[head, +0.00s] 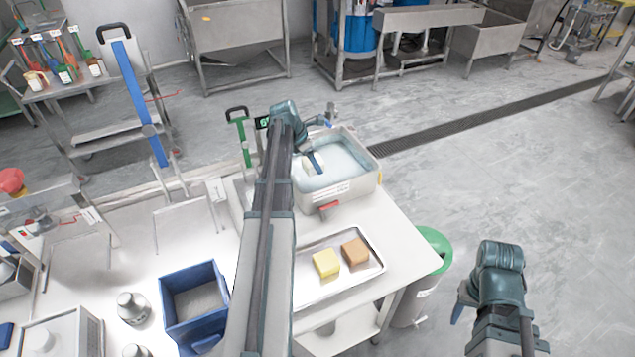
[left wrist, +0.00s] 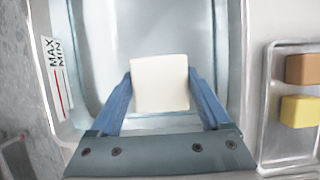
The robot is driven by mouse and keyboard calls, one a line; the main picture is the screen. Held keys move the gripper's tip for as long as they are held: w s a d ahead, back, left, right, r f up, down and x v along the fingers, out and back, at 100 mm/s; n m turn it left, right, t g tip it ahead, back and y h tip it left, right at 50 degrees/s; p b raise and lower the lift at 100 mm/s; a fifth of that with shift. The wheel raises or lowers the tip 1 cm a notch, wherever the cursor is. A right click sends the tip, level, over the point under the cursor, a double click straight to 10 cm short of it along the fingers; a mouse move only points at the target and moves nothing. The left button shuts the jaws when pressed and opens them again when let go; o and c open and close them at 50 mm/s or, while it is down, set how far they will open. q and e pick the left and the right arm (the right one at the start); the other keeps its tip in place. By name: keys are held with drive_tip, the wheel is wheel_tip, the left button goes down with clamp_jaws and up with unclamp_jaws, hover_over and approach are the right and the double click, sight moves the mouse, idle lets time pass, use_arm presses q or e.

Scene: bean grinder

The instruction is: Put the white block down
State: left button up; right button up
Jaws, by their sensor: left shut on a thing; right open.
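My left gripper (left wrist: 160,95) is shut on the white block (left wrist: 160,83), which sits between its two blue fingers in the left wrist view. In the head view my left gripper (head: 314,162) is over the grey bin (head: 345,188), which looks to hold clear water. The left wrist view shows the bin with a MAX/MIN label (left wrist: 57,72) on its wall. I cannot tell whether the block touches the water. My right gripper (head: 461,302) is open and empty, right of the table and away from the bin.
A metal tray (head: 328,291) in front of the bin holds a yellow block (head: 326,263) and a brown block (head: 355,252). A blue box (head: 194,304) stands on the left worktop. A green-rimmed waste bin (head: 436,243) stands by the table's right edge. The floor at right is clear.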

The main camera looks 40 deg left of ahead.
sight(317, 187)
use_arm(q)
wheel_tip(317, 187, down, 9)
drive_tip(key=b, duration=0.8)
drive_tip(key=shift+r, duration=0.1)
drive_tip(key=o, duration=1.5)
